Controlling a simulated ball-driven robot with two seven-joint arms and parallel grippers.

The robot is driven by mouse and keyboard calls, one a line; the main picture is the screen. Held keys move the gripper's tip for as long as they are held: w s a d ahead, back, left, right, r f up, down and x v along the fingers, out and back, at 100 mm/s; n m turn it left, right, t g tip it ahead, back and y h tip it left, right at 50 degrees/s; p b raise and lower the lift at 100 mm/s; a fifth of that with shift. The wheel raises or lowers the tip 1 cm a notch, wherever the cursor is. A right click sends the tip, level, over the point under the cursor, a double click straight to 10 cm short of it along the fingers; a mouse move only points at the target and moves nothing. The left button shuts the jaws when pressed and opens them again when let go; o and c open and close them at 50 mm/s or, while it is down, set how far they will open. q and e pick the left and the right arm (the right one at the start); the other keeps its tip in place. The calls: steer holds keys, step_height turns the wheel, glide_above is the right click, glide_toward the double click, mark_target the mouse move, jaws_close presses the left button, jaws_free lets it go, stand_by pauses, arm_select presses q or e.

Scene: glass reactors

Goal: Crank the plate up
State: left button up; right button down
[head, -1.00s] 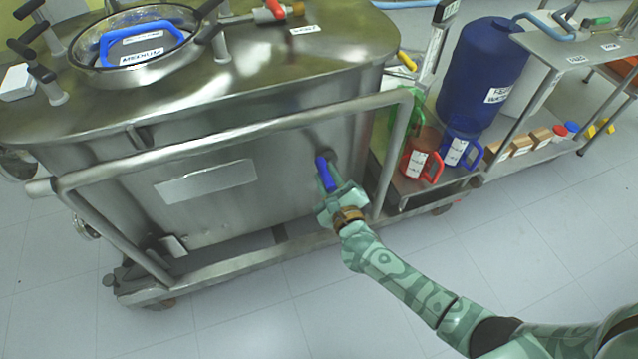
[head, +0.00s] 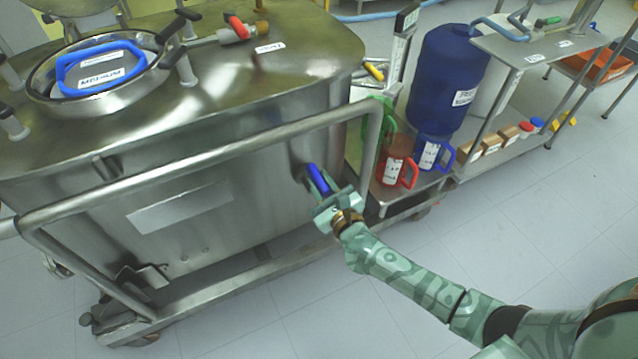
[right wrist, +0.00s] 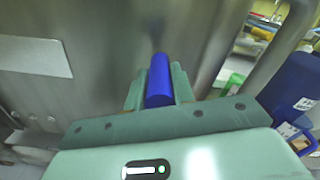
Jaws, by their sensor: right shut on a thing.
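A steel reactor tank (head: 240,170) on a wheeled frame fills the left of the head view. A blue crank handle (head: 318,178) sticks out from the tank's front side, near its right end. My right gripper (head: 322,188) is shut on the blue handle, which also shows between its fingers in the right wrist view (right wrist: 160,82). The handle's mount on the tank is partly hidden. In the tank's round top opening (head: 95,82) sits a thing with a blue handle and a label; I cannot tell whether it is the plate. My left gripper is not in view.
A tubular rail (head: 215,153) runs around the tank front, close to my right gripper. To the right, a low shelf carries a red jug (head: 397,172), a blue jug (head: 432,155) and a blue drum (head: 447,78). The floor (head: 520,230) at the right front is clear.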

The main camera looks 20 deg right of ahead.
steer(key=shift+d, duration=0.2)
steer(key=c, duration=1.2)
jaws_free()
steer(key=shift+s, duration=0.2)
arm_select(q)
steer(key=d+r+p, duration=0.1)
steer(key=p, duration=0.1)
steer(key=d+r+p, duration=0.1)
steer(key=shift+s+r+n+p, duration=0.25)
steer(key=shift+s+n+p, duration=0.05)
steer(key=shift+p, duration=0.05)
arm_select(e)
steer(key=s, duration=1.6)
steer(key=shift+d, duration=0.25)
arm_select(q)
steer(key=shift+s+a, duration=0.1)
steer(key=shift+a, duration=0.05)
